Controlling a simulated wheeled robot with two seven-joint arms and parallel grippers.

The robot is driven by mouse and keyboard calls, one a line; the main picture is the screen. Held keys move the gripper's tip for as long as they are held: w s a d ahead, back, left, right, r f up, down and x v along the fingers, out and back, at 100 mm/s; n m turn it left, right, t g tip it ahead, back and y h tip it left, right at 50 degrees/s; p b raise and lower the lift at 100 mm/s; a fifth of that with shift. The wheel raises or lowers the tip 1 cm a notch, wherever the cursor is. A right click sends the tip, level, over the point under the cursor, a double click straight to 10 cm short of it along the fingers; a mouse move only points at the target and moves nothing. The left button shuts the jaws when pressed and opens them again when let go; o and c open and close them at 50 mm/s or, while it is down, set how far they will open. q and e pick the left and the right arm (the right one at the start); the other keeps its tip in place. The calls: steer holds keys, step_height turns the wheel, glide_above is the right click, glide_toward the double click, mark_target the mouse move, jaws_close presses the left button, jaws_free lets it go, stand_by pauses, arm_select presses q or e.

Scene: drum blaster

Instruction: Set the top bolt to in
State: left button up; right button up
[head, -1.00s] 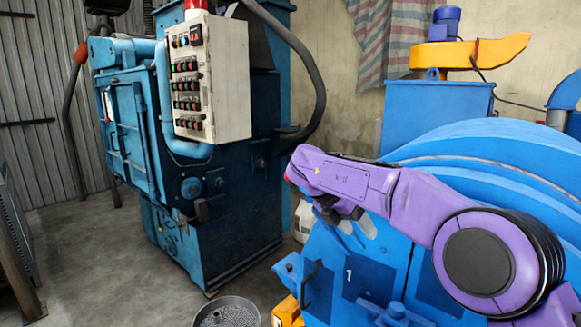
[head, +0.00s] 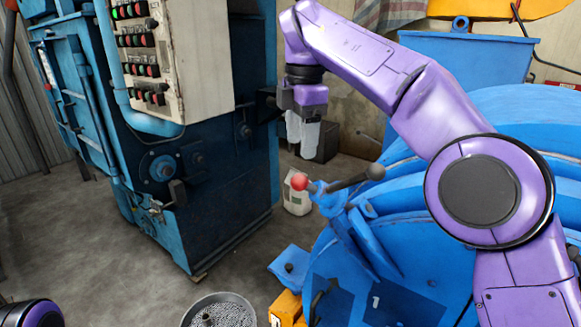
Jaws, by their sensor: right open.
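At the top of the blue drum blaster's door (head: 345,250) a bolt mechanism shows, with a red ball (head: 299,181) on its left end. I cannot tell for sure whether this top bolt is in or out. My right gripper (head: 303,150) hangs above and slightly left of the mechanism in the picture, its pale fingers pointing down. My left gripper is not in view.
A blue machine with a control panel (head: 150,60) stands at the left. A white jug (head: 297,195) stands on the floor behind the door. A round pan of pellets (head: 220,312) and a yellow object (head: 285,308) are at the bottom. Concrete floor at left is clear.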

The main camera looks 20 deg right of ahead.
mark_target(302, 175)
steer(key=f, duration=0.1)
steer(key=f+b, duration=0.1)
steer(key=shift+w+f+b, duration=0.2)
steer(key=shift+f+b, duration=0.1)
steer(key=shift+f, duration=0.05)
steer(key=s+f, duration=0.2)
steer(key=f, duration=0.1)
steer(key=s+f+b, duration=0.1)
steer(key=f, duration=0.1)
steer(key=shift+s+a, duration=0.1)
steer(key=w+f, duration=0.2)
steer(key=shift+w+f, duration=0.25)
steer(key=shift+w, duration=0.05)
steer(key=shift+s+r, duration=0.25)
steer(key=shift+s, duration=0.2)
steer(key=shift+c, duration=0.9)
steer(key=shift+s+r, duration=0.1)
steer(key=shift+s, duration=0.05)
steer(key=c, duration=0.5)
jaws_close()
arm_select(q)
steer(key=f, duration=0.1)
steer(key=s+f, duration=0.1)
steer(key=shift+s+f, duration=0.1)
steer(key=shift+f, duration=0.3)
